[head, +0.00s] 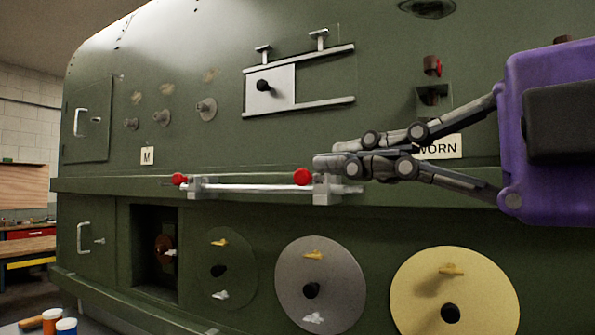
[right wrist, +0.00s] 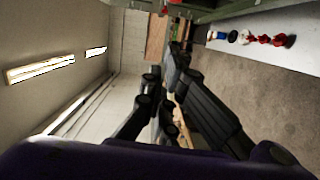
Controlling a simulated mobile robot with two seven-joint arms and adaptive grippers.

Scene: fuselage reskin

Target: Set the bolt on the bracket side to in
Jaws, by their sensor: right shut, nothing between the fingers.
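A silver rod (head: 245,188) lies level along the ledge of the green fuselage, held by a left bracket (head: 196,187) and a right bracket (head: 327,190). A left red knob (head: 179,179) is beside the left bracket; a right red knob (head: 303,176) is just left of the right bracket. These look like bolt knobs; I cannot tell which is the bracket-side bolt. My right gripper (head: 320,162) is shut and empty, its tips over the right bracket and close to the right knob; contact is unclear. Its fingers show in the right wrist view (right wrist: 178,65). My left gripper is out of view.
Above the ledge are a sliding plate (head: 272,95) between rails, an "M" tag (head: 147,156) and a "WORN" tag (head: 447,146) partly behind my fingers. Below are grey (head: 335,270) and yellow (head: 410,290) discs. A bench strip (right wrist: 265,53) holds several small items.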

